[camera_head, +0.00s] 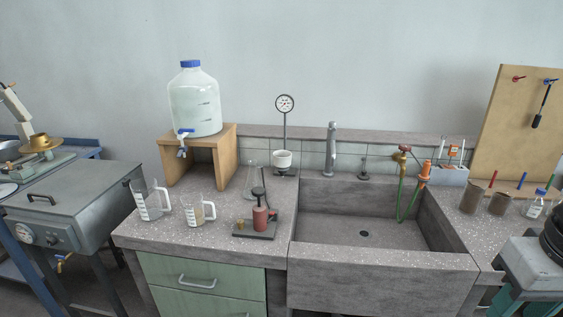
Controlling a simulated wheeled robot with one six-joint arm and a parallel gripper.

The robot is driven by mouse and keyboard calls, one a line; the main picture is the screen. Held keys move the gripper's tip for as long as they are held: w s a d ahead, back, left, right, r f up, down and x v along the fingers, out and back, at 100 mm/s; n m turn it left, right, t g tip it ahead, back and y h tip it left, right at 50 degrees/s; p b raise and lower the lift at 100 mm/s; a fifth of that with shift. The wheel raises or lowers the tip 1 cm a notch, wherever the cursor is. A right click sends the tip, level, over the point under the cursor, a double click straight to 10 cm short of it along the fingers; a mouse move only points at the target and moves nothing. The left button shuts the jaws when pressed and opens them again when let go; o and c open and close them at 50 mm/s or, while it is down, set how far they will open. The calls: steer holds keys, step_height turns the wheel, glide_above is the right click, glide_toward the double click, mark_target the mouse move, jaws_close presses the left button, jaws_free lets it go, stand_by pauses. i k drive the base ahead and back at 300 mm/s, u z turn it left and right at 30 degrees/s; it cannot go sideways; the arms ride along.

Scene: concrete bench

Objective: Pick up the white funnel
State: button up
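A small white cup-shaped piece (282,158) stands at the back of the bench, left of the sink, at the foot of the rod with a round gauge. It looks like the white funnel, but its lower part is too small to make out. It appears upright. A clear glass flask stands just left of it, hard to see against the bench. My gripper does not show in this view.
Two clear jugs (150,201) (198,210) and a dark red device (261,218) stand in front. A wooden stand (229,157) bears a large bottle (194,103) at left. The sink (380,267) with its tap (331,150) lies right.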

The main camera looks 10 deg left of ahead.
mark_target(282, 165)
steer(key=z, duration=0.25)
steer(key=k, duration=0.35)
steer(key=u, duration=1.65)
steer(key=i, duration=1.4)
steer(key=z, duration=0.7)
steer(key=i, duration=0.7)
steer(key=z, duration=0.75)
